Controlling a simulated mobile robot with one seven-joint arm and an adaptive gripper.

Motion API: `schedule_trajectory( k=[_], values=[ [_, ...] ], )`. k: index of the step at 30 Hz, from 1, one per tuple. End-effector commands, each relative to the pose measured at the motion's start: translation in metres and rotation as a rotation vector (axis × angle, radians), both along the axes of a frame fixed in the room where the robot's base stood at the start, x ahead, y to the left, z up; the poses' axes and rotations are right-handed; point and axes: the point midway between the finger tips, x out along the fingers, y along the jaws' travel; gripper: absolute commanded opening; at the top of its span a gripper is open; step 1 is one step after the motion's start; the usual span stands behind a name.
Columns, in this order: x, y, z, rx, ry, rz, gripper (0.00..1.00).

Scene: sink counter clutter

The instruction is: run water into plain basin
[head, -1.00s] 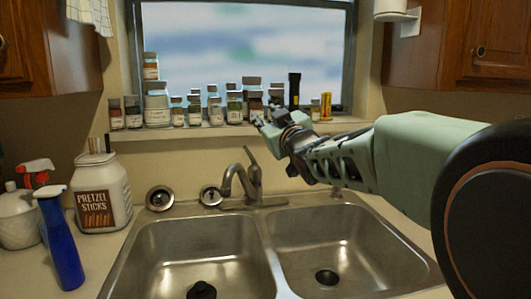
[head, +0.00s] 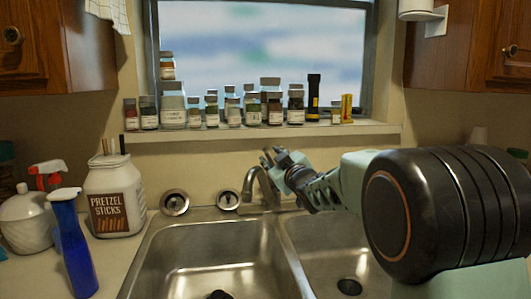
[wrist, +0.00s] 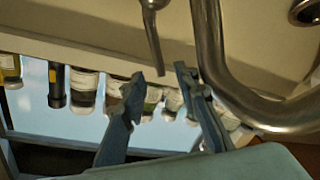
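The metal faucet (head: 249,185) stands behind the divider of a double sink. Its spout curves toward the left basin (head: 160,262); the right basin (head: 322,240) has a dark drain (head: 350,286). My gripper (head: 268,156) is at the faucet's top and hides most of its lever. In the wrist view, my gripper (wrist: 160,74) is open, its two fingers apart. The faucet lever (wrist: 152,30) hangs down in that view, its tip lining up with the gap between the fingertips; contact cannot be told. The curved spout (wrist: 240,95) passes close beside one finger. No water shows.
Several jars (head: 235,110) and a black flashlight (head: 313,97) line the window sill (head: 210,134) behind the faucet. A dark object (head: 220,295) lies in the left basin.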

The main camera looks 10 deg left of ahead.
Motion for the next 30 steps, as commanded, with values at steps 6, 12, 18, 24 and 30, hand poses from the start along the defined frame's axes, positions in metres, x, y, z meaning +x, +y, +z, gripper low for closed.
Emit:
schedule_trajectory(
  k=[6,12,18,24,30],
  values=[
    [0.032,0.015,0.0,-0.001,0.0,0.0,0.28],
    [0.049,0.022,0.0,-0.001,0.0,0.0,0.28],
    [0.054,0.025,0.0,-0.001,0.0,0.0,0.28],
    [0.055,0.025,0.0,0.0,0.0,0.0,0.28],
    [0.055,0.025,0.0,0.0,0.0,0.0,0.1]
  ],
)
